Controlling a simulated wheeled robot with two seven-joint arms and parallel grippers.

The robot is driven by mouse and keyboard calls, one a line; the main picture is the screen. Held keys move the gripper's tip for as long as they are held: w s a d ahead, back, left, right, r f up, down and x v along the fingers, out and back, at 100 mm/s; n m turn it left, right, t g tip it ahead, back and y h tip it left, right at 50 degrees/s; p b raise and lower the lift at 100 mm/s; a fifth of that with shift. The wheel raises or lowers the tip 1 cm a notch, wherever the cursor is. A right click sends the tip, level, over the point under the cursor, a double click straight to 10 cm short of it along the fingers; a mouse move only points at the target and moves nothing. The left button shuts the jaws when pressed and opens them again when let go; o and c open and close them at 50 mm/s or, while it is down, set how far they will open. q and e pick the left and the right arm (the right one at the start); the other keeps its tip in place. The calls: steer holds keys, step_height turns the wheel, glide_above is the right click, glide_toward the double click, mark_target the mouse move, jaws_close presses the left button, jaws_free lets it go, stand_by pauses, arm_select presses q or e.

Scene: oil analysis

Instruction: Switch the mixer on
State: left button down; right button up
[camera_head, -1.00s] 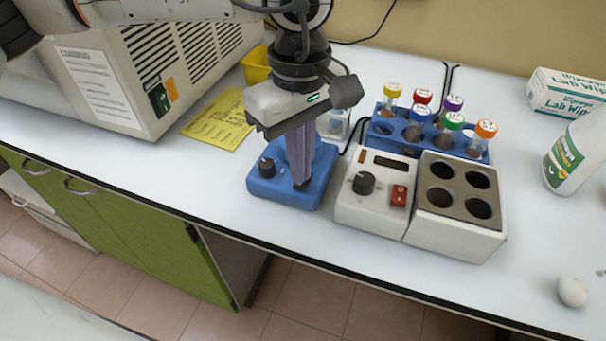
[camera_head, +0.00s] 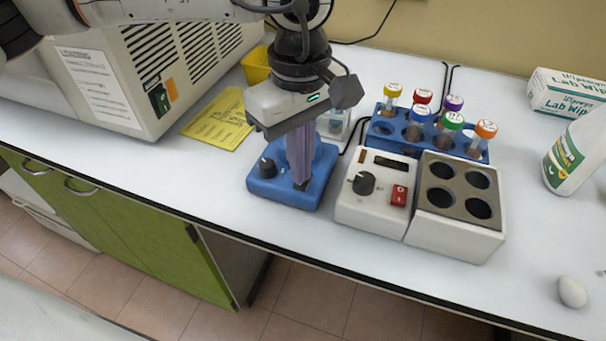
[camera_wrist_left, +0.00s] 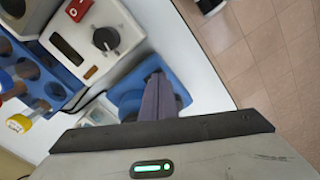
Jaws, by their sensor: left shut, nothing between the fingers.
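The mixer (camera_head: 268,188) is a small blue device with a black knob (camera_head: 267,167) on its front left, standing near the bench's front edge. My left gripper (camera_head: 301,184) comes down over it with its fingers shut and empty. The fingertips are at the mixer's front right part, right of the knob; I cannot tell whether they touch it. The fingers hide part of its top, and I see no switch clearly. In the left wrist view the shut fingers (camera_wrist_left: 159,76) point at the blue mixer (camera_wrist_left: 182,91). My right gripper is not in view.
A white heating block (camera_head: 455,232) with a knob and red switch (camera_head: 399,195) stands close on the right. Behind it is a blue rack (camera_head: 382,132) of capped vials. A yellow sheet (camera_head: 219,121) and a large instrument (camera_head: 140,110) lie to the left.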

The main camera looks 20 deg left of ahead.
arm_select(q)
steer(key=shift+f+b, duration=0.75)
steer(key=shift+f, duration=0.05)
stand_by(0.4)
steer(key=shift+r, duration=0.15)
step_height(320, 180, up, 7)
steer(key=p, duration=0.4)
stand_by(0.3)
stand_by(0.5)
